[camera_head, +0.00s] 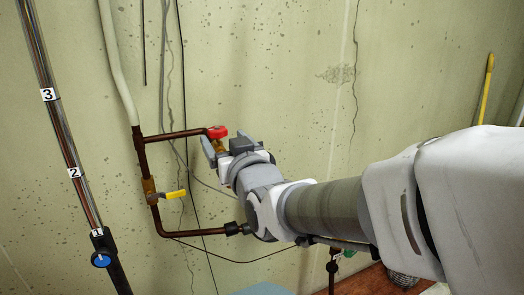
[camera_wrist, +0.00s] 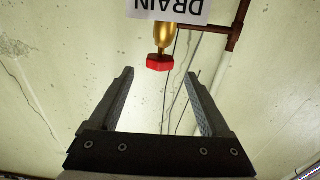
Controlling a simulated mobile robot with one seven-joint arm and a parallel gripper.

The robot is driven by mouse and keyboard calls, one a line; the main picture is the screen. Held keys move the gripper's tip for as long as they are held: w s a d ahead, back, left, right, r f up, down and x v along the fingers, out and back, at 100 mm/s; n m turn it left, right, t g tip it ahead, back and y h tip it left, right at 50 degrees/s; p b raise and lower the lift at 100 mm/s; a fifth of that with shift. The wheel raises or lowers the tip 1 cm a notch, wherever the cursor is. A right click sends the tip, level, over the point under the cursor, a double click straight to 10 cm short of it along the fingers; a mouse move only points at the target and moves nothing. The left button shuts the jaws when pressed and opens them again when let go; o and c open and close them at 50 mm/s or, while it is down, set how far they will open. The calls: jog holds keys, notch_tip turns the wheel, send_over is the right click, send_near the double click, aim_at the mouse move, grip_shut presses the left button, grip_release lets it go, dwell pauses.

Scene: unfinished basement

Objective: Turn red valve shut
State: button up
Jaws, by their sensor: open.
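The red valve handle (camera_head: 217,131) sits at the end of a short horizontal copper-brown pipe (camera_head: 172,135) on the wall. In the wrist view the red handle (camera_wrist: 159,63) is on a brass stem (camera_wrist: 164,36), beside a white label (camera_wrist: 172,10) reading DRAIN upside down. My gripper (camera_wrist: 159,76) is open and empty, its two fingers either side of the handle in the picture, the handle just beyond the fingertip line. In the head view my gripper (camera_head: 222,146) is right by the handle and partly hides the valve body. Whether a finger touches it cannot be told.
A second valve with a yellow lever (camera_head: 175,194) is on the pipe lower left. A numbered pole with a blue knob (camera_head: 101,260) stands at far left. Thin cables hang along the wall. A yellow rod (camera_head: 487,88) leans at right.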

jog(key=b+v, duration=0.2)
jog(key=v, duration=0.9)
jog(key=shift+s+b, duration=0.15)
jog(key=shift+b, duration=0.2)
jog(key=s+d+f+m+g+h, duration=0.25)
jog(key=d+f+g+h, duration=0.3)
jog(key=d+f, duration=0.45)
jog(key=s+d+f+m+g+h, duration=0.2)
jog(key=s+d+f+m+g, duration=0.15)
jog(key=s+d+g, duration=0.4)
notch_tip(320, 180, up, 16)
jog(key=s+n+t+p, duration=0.1)
jog(key=s+t+p, duration=0.1)
jog(key=p, duration=1.5)
jog(key=shift+d, duration=0.25)
jog(key=shift+f, duration=0.1)
